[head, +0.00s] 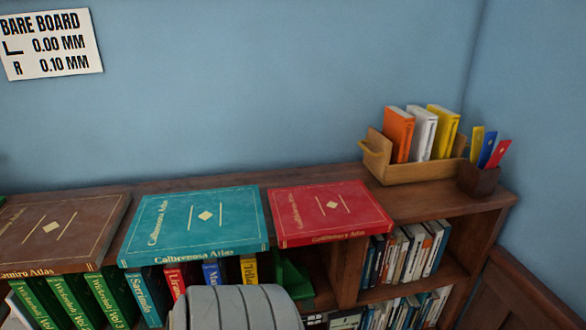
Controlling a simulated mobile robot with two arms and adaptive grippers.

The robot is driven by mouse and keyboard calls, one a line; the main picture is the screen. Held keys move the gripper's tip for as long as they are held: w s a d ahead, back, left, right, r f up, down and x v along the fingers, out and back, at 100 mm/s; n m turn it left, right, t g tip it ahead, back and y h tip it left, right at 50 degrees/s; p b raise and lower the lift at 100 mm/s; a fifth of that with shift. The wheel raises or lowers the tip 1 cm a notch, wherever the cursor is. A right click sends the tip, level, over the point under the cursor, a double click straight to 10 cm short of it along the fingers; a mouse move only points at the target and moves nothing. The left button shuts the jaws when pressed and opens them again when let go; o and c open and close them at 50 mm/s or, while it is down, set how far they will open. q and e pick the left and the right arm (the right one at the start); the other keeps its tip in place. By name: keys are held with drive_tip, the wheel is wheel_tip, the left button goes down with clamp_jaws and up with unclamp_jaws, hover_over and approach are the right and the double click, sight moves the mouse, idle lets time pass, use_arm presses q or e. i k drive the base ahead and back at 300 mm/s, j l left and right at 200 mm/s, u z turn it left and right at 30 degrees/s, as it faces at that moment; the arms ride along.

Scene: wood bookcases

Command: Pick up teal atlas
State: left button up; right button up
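The teal atlas (196,226) lies flat on top of the bookcase, its cover up and its spine, lettered in gold, facing the front. A red atlas (328,211) lies flat just to its right. A brown atlas (55,232) lies flat to its left and is cut off by the picture's left edge. The teal atlas reaches close to the front edge of the bookcase top.
A wooden book holder (425,171) with upright books and a small dark cup (478,180) stand at the back right. Below are shelves of upright books, including green volumes (80,298). A blue wall rises behind.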

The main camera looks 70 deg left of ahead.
sight(173, 227)
drive_tip(key=u, duration=2.95)
